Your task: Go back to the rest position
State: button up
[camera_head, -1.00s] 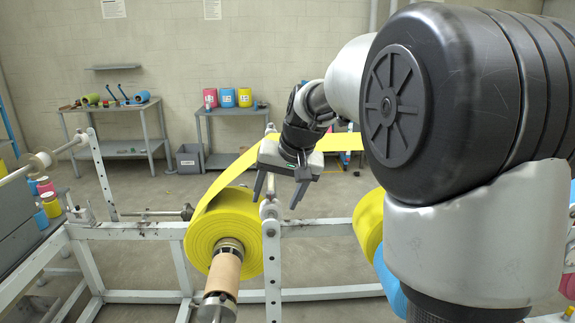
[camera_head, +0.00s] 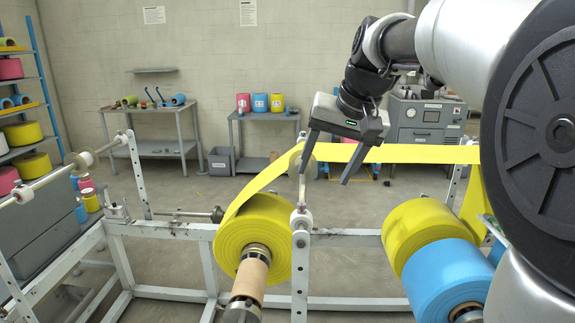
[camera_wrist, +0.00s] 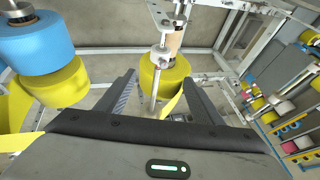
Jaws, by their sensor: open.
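My gripper (camera_head: 325,165) is open and empty in the head view, its two fingers pointing down over the frame's upright post. It also shows in the wrist view (camera_wrist: 158,90), with fingers spread. A yellow roll (camera_head: 240,248) sits on a spindle with a tan core (camera_head: 250,282), below and left of the gripper. Its yellow web (camera_head: 415,153) runs up and then right, passing behind the gripper. Whether the fingers touch the web cannot be told.
A second yellow roll (camera_head: 412,225) and a blue roll (camera_head: 447,280) stand at right, close to my arm. The white metal frame (camera_head: 350,240) crosses the front. Tables (camera_head: 155,148) and a grey machine (camera_head: 425,125) stand at the back wall. A shelf rack (camera_head: 40,85) is at left.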

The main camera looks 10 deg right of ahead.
jog(key=s+a+f+n+h+p, duration=0.1)
jog(key=s+p, duration=0.3)
jog(key=s, duration=0.7)
jog(key=s+a+f+n+h+p, duration=0.1)
jog(key=s+p, duration=0.4)
jog(key=s, duration=0.7)
jog(key=shift+s+f+n+t, duration=0.15)
jog(key=shift+f+n+t, duration=0.15)
jog(key=shift+f+n, duration=0.1)
jog(key=shift+a, duration=0.1)
